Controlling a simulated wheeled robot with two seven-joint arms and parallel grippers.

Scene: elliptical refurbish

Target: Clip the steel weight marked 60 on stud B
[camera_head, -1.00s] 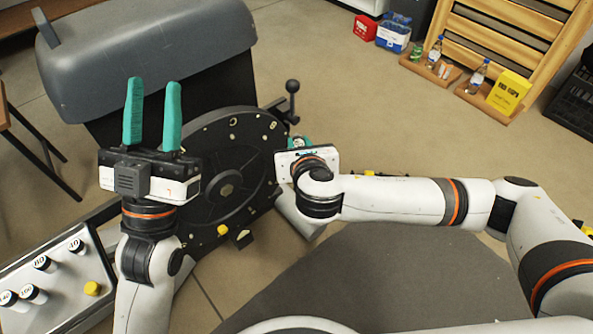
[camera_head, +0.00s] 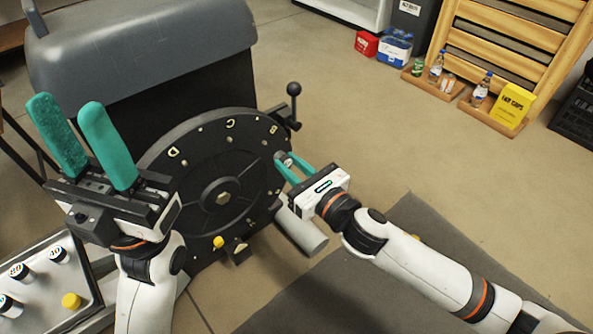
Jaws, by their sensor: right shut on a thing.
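The black disc (camera_head: 205,205) carries studs and the letters D, C and B. The letter B (camera_head: 273,130) is on its upper right rim. My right gripper (camera_head: 284,160) has its teal fingers shut on a small grey weight (camera_head: 286,163), at the rim just below the B. The fingers hide part of the weight and its mark cannot be read. I cannot tell whether it touches stud B. My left gripper (camera_head: 67,104) is open and empty, with its teal fingers pointing up, left of the disc.
A black ball-ended lever (camera_head: 293,95) stands right of the disc. A grey cylinder (camera_head: 302,232) lies below my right gripper.

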